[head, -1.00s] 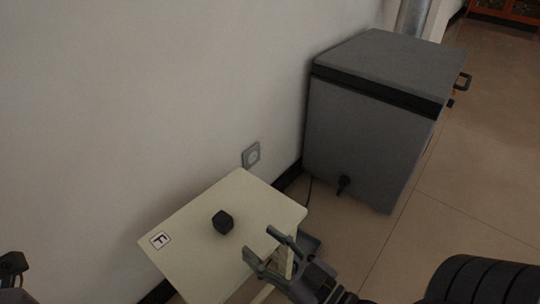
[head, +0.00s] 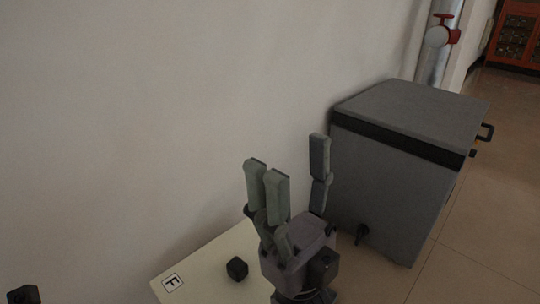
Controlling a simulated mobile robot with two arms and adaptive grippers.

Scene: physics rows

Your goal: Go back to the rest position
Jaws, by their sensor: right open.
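My right gripper (head: 295,178) stands upright in the lower middle of the head view, its fingers spread apart and pointing up. It is open, with nothing between the fingers. It covers the right part of a small pale table (head: 210,262). A small black block (head: 237,268) lies on the table, left of the gripper and apart from it. A dark piece at the lower left edge (head: 23,294) belongs to my left arm; whether its gripper is open or shut does not show.
A large grey box with a lid (head: 400,170) stands against the wall, behind and right of my right gripper. A label with an F (head: 173,283) is on the table's left corner. A pipe with a red valve (head: 440,37) is at the back. Floor on the right is clear.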

